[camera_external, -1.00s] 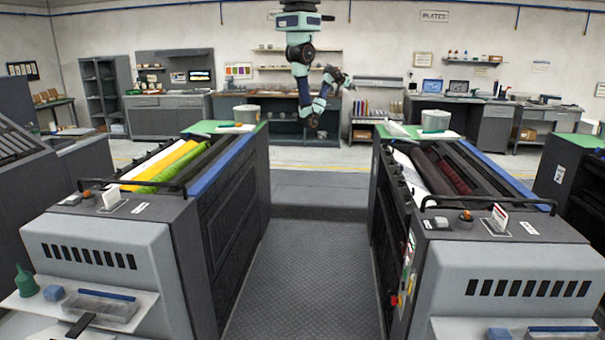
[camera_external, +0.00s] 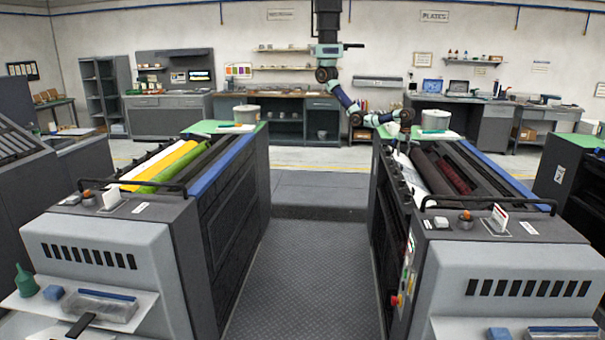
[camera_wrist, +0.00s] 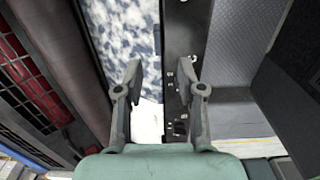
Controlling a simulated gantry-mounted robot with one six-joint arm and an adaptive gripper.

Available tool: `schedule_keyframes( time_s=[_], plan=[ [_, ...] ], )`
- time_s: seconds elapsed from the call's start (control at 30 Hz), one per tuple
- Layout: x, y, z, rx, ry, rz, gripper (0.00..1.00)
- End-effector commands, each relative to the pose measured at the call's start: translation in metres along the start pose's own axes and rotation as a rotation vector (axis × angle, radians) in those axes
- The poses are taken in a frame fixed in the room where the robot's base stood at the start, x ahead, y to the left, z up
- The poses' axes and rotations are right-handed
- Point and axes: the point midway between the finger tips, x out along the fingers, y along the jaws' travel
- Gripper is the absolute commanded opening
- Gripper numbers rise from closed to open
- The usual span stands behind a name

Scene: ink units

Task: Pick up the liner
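My gripper (camera_external: 404,145) is over the far end of the right-hand machine, pointing down. In the wrist view my gripper (camera_wrist: 160,72) is open, with nothing visible between its two fingers. A pale, mottled blue-white strip (camera_wrist: 125,40), which may be the liner, lies below it between a dark roller and a black side plate. In the external view a white strip (camera_external: 408,173) runs along the left of the dark rollers. I cannot tell for sure that this strip is the liner. The fingers appear to be above it, and no contact shows.
The right machine's dark roller (camera_external: 430,172) lies beside the strip, and a black side plate (camera_wrist: 181,60) borders it. A pale bucket (camera_external: 436,119) stands close to the arm on the green end top. The left machine (camera_external: 225,185) stands across an open aisle (camera_external: 300,270).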

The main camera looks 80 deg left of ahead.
Motion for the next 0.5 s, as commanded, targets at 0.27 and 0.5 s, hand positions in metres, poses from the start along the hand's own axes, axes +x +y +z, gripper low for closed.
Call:
schedule_keyframes(
  time_s=[0.27, 0.5],
  plan=[
    [0.025, 0.001, -0.001, 0.000, 0.000, 0.000, 0.39],
    [0.064, 0.003, 0.000, 0.000, 0.001, -0.002, 0.39]
  ],
)
